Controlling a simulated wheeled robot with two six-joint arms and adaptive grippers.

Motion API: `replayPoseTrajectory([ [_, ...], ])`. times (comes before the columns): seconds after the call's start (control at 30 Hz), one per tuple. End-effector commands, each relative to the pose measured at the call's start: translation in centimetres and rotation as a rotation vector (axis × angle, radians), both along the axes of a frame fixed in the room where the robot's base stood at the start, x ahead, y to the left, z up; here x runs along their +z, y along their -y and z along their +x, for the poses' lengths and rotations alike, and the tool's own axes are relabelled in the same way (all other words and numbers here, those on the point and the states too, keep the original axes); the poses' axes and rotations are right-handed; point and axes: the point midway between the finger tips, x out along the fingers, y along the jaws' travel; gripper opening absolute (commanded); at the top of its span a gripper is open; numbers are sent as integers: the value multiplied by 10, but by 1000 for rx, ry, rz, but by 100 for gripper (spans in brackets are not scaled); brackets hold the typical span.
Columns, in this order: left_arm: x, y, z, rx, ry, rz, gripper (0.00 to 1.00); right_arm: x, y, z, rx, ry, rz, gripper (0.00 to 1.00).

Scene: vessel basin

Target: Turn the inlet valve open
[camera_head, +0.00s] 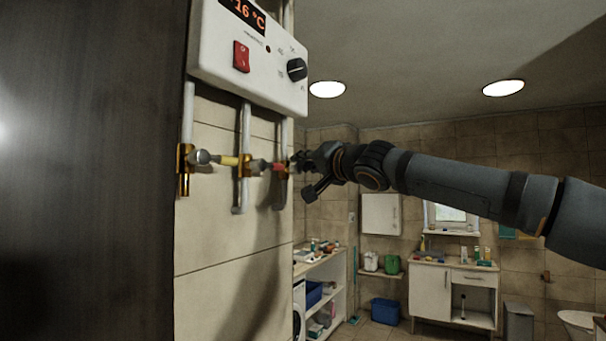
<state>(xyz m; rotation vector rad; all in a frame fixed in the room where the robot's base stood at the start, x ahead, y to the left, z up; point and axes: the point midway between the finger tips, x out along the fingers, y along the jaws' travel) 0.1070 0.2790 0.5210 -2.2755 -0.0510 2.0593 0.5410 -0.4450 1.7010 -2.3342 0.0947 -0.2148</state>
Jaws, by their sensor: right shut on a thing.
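A row of brass valves on pipes runs below the white heater box (250,62) on the tiled wall. A yellow valve lever (228,160) with a grey end knob (201,157) lies across the left and middle pipes. A red valve lever (278,167) with a grey knob (258,165) lies level near the right pipe. I cannot tell which is the inlet. My right gripper (298,161) reaches in from the right and is shut at the red lever, its fingertips small and partly hidden. My left gripper is not in view.
A dark panel fills the left side. The heater box, with a red switch (241,56) and black dial (297,69), hangs above the valves. A shelf (336,279), a cabinet (431,290) and a blue bin (385,311) stand far behind, below my arm.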

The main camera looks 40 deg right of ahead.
Motion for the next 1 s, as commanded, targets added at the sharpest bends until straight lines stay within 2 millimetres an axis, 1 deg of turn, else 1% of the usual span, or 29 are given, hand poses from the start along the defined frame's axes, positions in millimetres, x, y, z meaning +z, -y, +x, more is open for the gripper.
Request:
replayPoseTrajectory([
  [0.03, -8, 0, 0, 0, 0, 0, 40, 0, 0, -2, -3, 20, -45, 0],
  [0.5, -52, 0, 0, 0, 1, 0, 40, 8, -11, -6, -5, 141, -465, 0],
  [0.7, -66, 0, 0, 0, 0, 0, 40, 11, -15, -7, -5, 185, -611, 0],
  [1.0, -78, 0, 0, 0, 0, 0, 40, 13, -21, -9, -4, 225, -753, 0],
])
